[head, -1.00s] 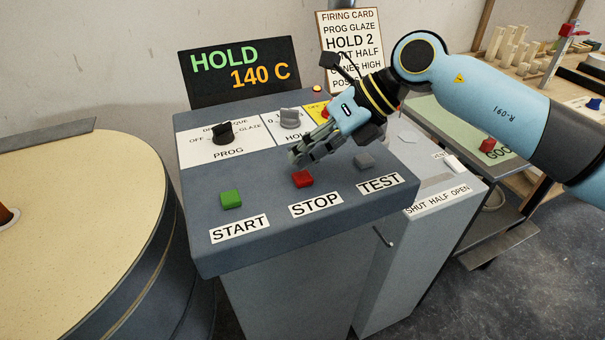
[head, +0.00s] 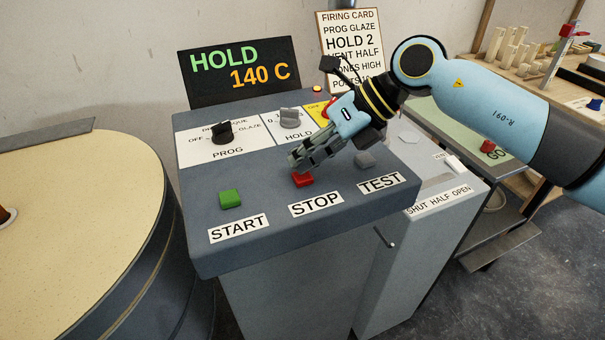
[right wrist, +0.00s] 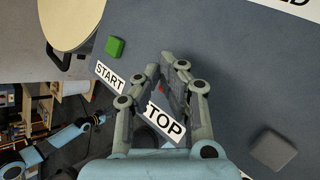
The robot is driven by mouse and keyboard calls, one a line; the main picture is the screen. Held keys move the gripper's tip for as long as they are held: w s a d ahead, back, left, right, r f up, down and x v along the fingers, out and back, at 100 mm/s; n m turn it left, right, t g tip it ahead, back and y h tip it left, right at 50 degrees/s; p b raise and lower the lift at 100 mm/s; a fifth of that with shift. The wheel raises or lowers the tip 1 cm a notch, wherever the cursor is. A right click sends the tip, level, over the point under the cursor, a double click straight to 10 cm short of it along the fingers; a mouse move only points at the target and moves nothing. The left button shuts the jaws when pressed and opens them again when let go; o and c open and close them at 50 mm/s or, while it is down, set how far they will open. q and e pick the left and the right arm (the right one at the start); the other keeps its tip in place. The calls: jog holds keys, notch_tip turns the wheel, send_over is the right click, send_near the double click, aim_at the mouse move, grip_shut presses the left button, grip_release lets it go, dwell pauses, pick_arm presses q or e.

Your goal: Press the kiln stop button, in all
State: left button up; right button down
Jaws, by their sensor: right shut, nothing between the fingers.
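The red stop button (head: 303,181) sits on the sloped grey panel above the STOP label (head: 316,204), between the green start button (head: 230,199) and the grey test button (head: 364,160). My right gripper (head: 296,164) is shut and empty, its fingertips just above and behind the red button. I cannot tell whether they touch it. In the right wrist view a sliver of the red button (right wrist: 161,89) shows between the fingers, which hide the rest. My left arm shows small at that view's lower left; its gripper (right wrist: 96,121) is too small to judge.
The display (head: 240,72) reads HOLD 140 C. The PROG knob (head: 222,132) and HOLD knob (head: 290,118) stand behind the buttons. A firing card (head: 350,45) is at the back. A round cream-topped drum (head: 80,210) stands at left.

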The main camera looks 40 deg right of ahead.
jog(key=shift+f+b, duration=0.3)
jog(key=shift+f, duration=0.15)
dwell(0.6)
jog(key=shift+r+p, duration=0.75)
jog(key=shift+r, duration=0.25)
notch_tip(320, 180, up, 5)
jog(key=p, duration=0.4)
dwell(0.5)
